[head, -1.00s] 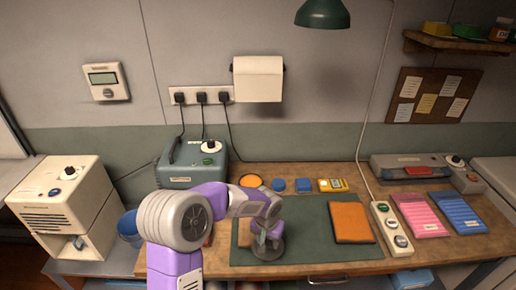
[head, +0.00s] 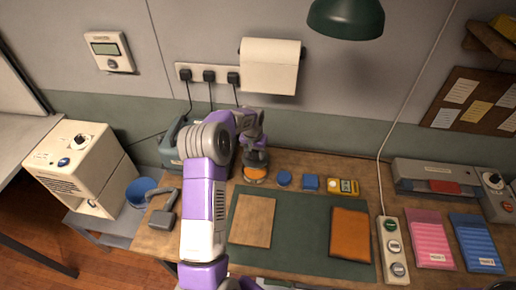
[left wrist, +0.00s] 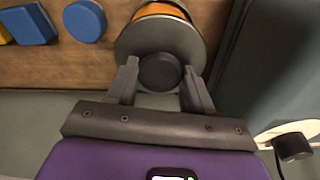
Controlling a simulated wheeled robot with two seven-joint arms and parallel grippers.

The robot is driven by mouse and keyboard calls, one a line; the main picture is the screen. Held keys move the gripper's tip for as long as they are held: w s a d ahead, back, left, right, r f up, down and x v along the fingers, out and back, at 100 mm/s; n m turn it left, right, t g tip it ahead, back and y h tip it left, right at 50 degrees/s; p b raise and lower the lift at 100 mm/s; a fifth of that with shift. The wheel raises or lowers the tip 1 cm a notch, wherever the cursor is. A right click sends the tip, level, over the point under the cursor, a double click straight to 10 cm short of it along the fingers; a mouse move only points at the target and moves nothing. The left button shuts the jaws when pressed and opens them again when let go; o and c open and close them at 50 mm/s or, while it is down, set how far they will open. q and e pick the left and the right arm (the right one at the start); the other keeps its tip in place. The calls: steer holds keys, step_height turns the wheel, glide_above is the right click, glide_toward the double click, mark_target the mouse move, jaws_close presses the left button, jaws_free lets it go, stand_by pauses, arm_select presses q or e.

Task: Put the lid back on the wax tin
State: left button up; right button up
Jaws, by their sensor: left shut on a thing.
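The wax tin (head: 255,174), with orange wax showing, stands at the back of the wooden bench. The lid (head: 257,160) is a grey disc with a dark knob. My left gripper (head: 254,145) is shut on the knob and holds the lid at the tin, over part of it. In the left wrist view the fingers (left wrist: 160,84) close around the knob, and the lid (left wrist: 135,40) covers part of the tin (left wrist: 160,9). An orange crescent shows past the lid's far edge, so the lid looks off-centre there. I cannot tell whether lid and tin touch. My right gripper is not in view.
A blue round piece (head: 284,178), a blue block (head: 311,183) and a yellow device (head: 343,187) stand right of the tin. A grey-blue machine (head: 172,150) is close on its left. The green mat (head: 292,225) in front holds a brown board (head: 252,220) and an orange pad (head: 350,235).

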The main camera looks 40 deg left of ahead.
arm_select(q)
steer(key=shift+s+f+b, duration=0.15)
steer(key=shift+f+b, duration=0.2)
steer(key=shift+f, duration=0.25)
steer(key=shift+d+f+b, duration=0.1)
steer(key=shift+f+b, duration=1.45)
steer(key=shift+f, duration=0.9)
steer(key=shift+f+b, duration=0.15)
steer(key=shift+b, duration=0.15)
steer(key=o, duration=1.5)
steer(key=shift+r+p, duration=2.25)
steer(key=shift+r, duration=1.3)
